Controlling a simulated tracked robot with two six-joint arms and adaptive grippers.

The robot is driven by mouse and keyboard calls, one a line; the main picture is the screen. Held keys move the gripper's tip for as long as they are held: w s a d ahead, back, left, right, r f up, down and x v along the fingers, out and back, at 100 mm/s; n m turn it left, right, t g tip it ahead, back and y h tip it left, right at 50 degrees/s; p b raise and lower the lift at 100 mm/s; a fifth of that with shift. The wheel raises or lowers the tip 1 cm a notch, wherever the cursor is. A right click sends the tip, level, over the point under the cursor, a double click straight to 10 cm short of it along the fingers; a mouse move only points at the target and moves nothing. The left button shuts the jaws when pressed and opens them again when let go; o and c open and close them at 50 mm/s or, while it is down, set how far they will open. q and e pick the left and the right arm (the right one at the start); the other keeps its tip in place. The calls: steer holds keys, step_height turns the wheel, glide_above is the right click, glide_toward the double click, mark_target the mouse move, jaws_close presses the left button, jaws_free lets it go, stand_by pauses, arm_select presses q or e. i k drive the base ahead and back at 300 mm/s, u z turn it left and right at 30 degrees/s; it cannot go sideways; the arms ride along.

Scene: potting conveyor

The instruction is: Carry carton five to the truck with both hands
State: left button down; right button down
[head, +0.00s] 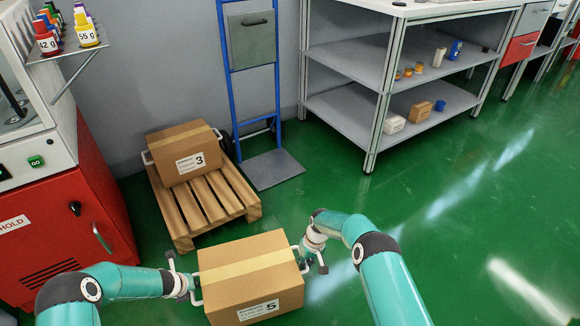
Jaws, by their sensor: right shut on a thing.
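Carton five (243,287), a brown box with pale tape and a label marked 5, is at the bottom centre with a white handle on each side. My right gripper (312,262) is shut on its right handle. My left gripper (184,283) is at its left handle; whether the jaws are closed on it is unclear. The carton's underside is hidden, so I cannot tell if it touches the floor. The blue hand truck (229,84) stands upright against the wall behind, its grey toe plate (272,170) bare on the floor.
A wooden pallet (214,200) beyond carton five bears carton 3 (186,150), left of the truck. A red cabinet (75,215) stands at left. A grey shelf unit (345,112) with small items stands right of the truck. Green floor (440,200) is clear at right.

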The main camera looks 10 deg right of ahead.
mark_target(274, 172)
steer(key=z, duration=0.4)
steer(key=i, duration=0.9)
steer(key=z, duration=0.8)
steer(key=i, duration=1.15)
steer(key=u, duration=0.8)
steer(key=i, duration=0.5)
steer(key=u, duration=0.5)
steer(key=k, duration=0.6)
steer(key=u, duration=0.05)
